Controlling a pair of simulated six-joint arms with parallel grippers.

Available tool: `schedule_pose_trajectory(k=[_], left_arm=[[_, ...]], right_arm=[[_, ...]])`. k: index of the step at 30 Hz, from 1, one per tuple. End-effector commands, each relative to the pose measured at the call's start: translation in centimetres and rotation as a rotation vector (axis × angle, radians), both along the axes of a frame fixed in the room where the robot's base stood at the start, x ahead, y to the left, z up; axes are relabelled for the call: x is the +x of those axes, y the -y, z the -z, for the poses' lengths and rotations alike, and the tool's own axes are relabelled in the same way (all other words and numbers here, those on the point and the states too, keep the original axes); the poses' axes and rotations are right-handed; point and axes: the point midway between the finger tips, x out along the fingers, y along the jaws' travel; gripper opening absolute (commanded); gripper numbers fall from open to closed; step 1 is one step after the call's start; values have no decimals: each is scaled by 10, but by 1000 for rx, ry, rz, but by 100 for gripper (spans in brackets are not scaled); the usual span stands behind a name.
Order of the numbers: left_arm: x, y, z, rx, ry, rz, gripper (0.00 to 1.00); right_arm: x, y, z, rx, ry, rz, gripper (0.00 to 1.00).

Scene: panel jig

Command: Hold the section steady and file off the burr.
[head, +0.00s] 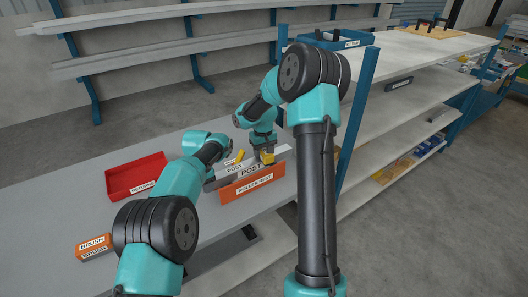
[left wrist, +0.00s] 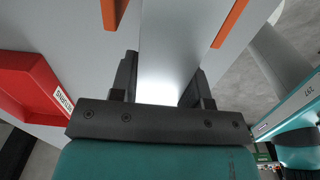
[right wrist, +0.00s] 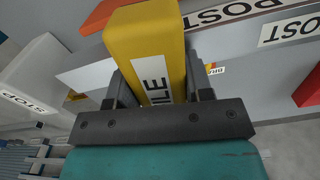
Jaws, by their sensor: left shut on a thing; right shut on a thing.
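The grey section, labelled POST (head: 236,169), lies along the orange roller rest (head: 252,189) on the bench. My left gripper (head: 212,180) is shut on the section near its left end. In the left wrist view the grey section (left wrist: 165,60) runs between both fingers. My right gripper (head: 266,150) is shut on the yellow handle of the file (head: 267,158), above the section towards its right end. The handle, marked FILE (right wrist: 145,45), fills the right wrist view between the fingers. I cannot make out the burr or whether the file touches the section.
A red RETURNS tray (head: 137,178) sits left of the section. An orange BRUSH box (head: 95,246) lies near the bench's left front. A white block marked STOP (right wrist: 35,85) shows in the right wrist view. A blue post (head: 355,110) and shelving (head: 410,130) stand to the right.

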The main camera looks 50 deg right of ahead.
Motion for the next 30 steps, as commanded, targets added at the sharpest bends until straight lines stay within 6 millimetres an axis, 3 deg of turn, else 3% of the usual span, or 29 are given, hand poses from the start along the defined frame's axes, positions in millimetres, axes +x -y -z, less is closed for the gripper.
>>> schedule_pose_trajectory(k=[18, 30], left_arm=[[-2, 0, 5, 2, -7, 0, 0], [-2, 0, 5, 3, -6, 1, 0]], right_arm=[[11, -35, 1, 5, -5, -2, 25], [12, -35, -1, 3, -3, -1, 25]])
